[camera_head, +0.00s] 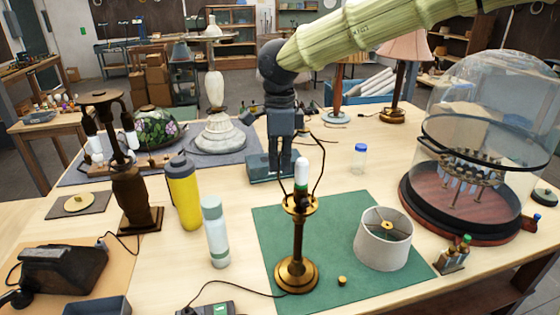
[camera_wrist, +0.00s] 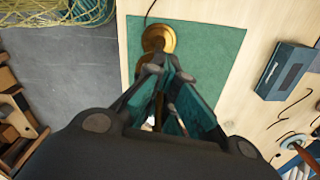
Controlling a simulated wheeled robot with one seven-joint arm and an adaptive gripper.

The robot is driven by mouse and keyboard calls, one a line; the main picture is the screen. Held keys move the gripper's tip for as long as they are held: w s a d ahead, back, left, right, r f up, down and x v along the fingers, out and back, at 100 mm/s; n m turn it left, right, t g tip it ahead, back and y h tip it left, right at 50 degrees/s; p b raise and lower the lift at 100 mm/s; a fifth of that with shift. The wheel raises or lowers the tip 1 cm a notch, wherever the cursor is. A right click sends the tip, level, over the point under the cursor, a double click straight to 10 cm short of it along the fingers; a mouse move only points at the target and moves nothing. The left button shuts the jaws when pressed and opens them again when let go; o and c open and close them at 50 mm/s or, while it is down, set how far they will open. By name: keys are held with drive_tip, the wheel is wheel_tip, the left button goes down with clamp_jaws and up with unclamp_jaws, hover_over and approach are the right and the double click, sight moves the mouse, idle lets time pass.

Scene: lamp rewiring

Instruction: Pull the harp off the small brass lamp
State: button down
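The small brass lamp (camera_head: 297,240) stands upright on a green mat (camera_head: 345,280), with a white bulb (camera_head: 301,172) at its top. Its harp (camera_head: 322,170) is a thin dark wire loop rising on both sides of the bulb from the brass collar. The loop's top is hard to make out against my gripper. My gripper (camera_head: 280,172) points down beside the bulb in the head view, with a narrow gap between its fingers. In the wrist view my gripper (camera_wrist: 168,73) covers most of the lamp; the round brass base (camera_wrist: 158,38) shows past the fingertips. Whether the fingers touch the harp is unclear.
A white drum shade (camera_head: 384,245) and a small brass finial (camera_head: 342,281) sit on the mat. A glass dome (camera_head: 490,110) stands right. A yellow bottle (camera_head: 184,190), a pale bottle (camera_head: 216,235) and a dark lamp (camera_head: 132,190) stand left.

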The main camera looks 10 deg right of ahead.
drive_tip(key=shift+r+p, duration=4.65)
drive_tip(key=shift+r, duration=0.2)
wheel_tip(320, 180, up, 7)
drive_tip(key=shift+r, duration=0.15)
drive_tip(key=shift+s, duration=0.1)
